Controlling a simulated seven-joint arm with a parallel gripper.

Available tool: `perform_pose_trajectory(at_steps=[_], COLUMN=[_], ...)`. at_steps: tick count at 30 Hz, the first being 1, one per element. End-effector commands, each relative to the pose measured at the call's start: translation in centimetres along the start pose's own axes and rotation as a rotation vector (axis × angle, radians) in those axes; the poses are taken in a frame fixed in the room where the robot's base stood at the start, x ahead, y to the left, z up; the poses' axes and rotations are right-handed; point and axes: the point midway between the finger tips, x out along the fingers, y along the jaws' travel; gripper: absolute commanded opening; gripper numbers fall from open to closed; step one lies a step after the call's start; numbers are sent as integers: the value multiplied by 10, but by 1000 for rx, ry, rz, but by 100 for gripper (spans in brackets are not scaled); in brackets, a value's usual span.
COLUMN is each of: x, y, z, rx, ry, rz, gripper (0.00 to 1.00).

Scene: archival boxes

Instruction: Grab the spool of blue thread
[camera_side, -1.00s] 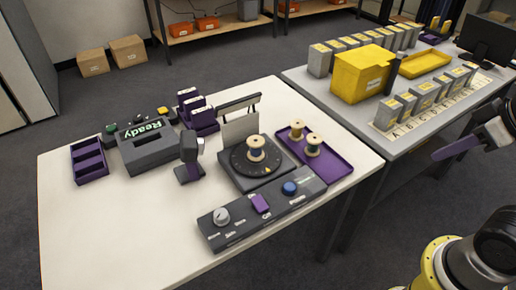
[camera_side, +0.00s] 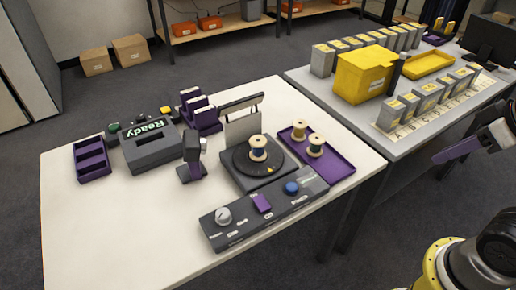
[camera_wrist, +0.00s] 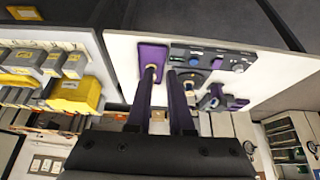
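A spool with a dark blue band of thread (camera_side: 258,150) stands upright on the round black turntable (camera_side: 240,162). A spool of yellowish thread (camera_side: 300,130) and a spool of dark green or teal thread (camera_side: 315,148) stand on the purple tray (camera_side: 340,168) to its right. My gripper (camera_wrist: 161,72) has two purple fingers with a gap between them and nothing held. In the side view my gripper (camera_side: 447,156) is at the right edge, far from the spools and beyond the white table. In the wrist view the fingers partly cover the tray (camera_wrist: 153,50) and the turntable area.
A control panel (camera_side: 240,222) with a knob, purple switch and blue button lies before the turntable. An upright plate (camera_side: 240,122) stands behind it. A grey "Ready" box (camera_side: 150,152) and purple racks (camera_side: 92,162) are left. Yellow box (camera_side: 362,78) and grey boxes fill the other table.

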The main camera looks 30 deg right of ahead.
Motion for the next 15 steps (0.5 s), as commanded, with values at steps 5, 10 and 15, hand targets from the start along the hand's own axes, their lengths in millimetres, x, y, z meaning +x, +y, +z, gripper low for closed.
perform_pose_trajectory(at_steps=[5, 10, 15], x=[0, 0, 0], y=[0, 0, 0], z=[0, 0, 0], rx=[0, 0, 0], ry=[0, 0, 0], rz=[0, 0, 0], gripper=[54, 85, 97])
